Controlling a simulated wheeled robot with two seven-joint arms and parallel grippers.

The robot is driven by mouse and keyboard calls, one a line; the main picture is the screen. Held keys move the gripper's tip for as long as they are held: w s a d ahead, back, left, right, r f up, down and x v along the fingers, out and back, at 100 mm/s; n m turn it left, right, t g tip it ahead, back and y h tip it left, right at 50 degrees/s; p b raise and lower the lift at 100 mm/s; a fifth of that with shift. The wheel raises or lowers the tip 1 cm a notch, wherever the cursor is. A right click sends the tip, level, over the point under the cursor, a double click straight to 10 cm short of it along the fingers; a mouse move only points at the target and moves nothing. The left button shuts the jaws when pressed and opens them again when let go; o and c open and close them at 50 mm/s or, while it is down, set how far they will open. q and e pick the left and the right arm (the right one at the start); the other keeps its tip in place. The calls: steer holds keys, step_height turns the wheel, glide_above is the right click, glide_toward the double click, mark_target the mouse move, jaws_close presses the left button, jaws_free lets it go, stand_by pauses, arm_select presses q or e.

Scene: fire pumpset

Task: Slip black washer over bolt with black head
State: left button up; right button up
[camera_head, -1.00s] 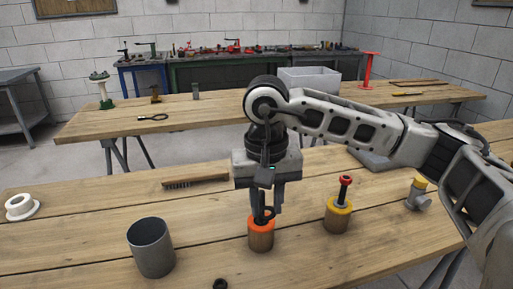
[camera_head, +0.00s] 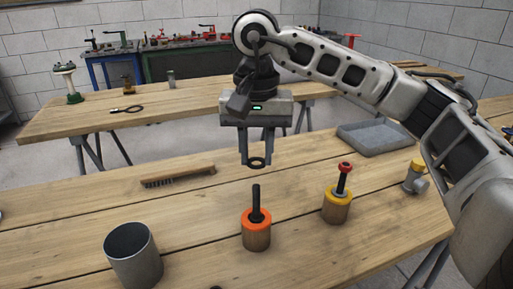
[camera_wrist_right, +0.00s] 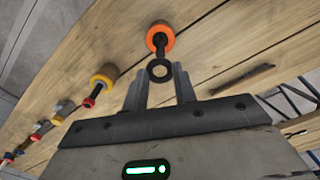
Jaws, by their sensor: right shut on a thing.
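My right gripper (camera_head: 257,160) is shut on a black washer (camera_head: 257,165), a flat ring held level at its fingertips. It hangs above the black bolt (camera_head: 255,202), with a visible gap between them in the head view. The bolt stands upright in a wooden block with an orange top (camera_head: 256,222). In the right wrist view the washer (camera_wrist_right: 160,70) sits between the fingertips, and the bolt in the orange-topped block (camera_wrist_right: 160,38) shows just beyond it. The washer is not around the bolt. My left gripper is out of view.
A yellow-topped block (camera_head: 336,205) with a red-headed bolt stands to the right. A grey metal cup (camera_head: 133,258) is at front left, a wire brush (camera_head: 178,176) behind. A grey tray (camera_head: 373,137) and a yellow-capped fitting (camera_head: 415,176) are at right.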

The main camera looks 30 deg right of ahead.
mark_target(256, 186)
steer(key=shift+f+b, duration=0.3)
steer(key=shift+f, duration=0.3)
steer(key=shift+f+b, duration=0.7)
steer(key=shift+f, duration=0.15)
steer(key=shift+f+b, duration=0.55)
steer(key=shift+f, duration=0.1)
steer(key=shift+f+b, duration=0.7)
steer(key=shift+f, duration=0.15)
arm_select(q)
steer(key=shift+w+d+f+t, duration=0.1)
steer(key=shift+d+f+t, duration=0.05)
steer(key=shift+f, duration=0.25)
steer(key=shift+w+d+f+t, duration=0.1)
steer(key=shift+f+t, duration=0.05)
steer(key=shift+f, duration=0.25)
arm_select(e)
steer(key=shift+f, duration=0.1)
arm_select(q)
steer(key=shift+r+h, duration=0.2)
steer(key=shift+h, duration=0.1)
arm_select(e)
steer(key=o, duration=0.9)
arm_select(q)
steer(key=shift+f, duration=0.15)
arm_select(e)
steer(key=shift+o, duration=0.6)
